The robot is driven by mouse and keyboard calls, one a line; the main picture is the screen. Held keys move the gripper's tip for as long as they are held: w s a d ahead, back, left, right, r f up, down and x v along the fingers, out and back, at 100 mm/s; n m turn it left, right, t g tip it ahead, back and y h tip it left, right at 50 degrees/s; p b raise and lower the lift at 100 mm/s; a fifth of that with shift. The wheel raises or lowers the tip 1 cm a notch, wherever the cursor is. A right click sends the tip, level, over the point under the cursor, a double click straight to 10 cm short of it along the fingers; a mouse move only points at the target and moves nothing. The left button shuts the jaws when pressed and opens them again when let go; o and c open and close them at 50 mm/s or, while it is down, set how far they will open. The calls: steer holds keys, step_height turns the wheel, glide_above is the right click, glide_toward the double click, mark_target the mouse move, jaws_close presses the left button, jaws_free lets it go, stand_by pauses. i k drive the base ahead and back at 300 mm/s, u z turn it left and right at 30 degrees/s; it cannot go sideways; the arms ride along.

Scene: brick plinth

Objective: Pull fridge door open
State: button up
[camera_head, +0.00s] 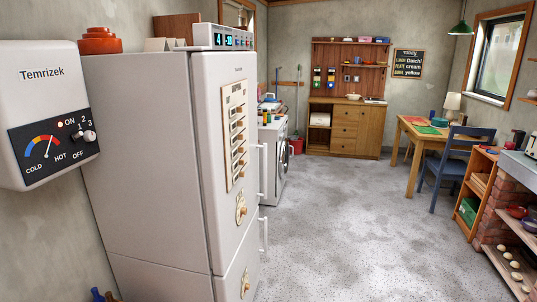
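The tall white fridge (145,150) stands at the left, its grey-white side facing me. Its front faces right and is seen at a slant. The upper door (232,75) looks flush with the body, so it appears shut. A white vertical bar handle (263,170) stands out from the upper door's right edge. A lower door (226,284) has its own handle (264,235), and it also appears shut. A wooden panel with several knobs (235,135) is on the upper door. My gripper is not in view.
A Temrizek water heater (45,110) hangs on the near left wall. The speckled floor (345,235) right of the fridge is clear. A washing machine (274,150) stands beyond it. A table (435,140), blue chair (465,160) and shelf unit (500,220) stand at the right.

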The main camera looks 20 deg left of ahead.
mark_target(220, 82)
steer(key=i, duration=2.5)
steer(key=u, duration=2.65)
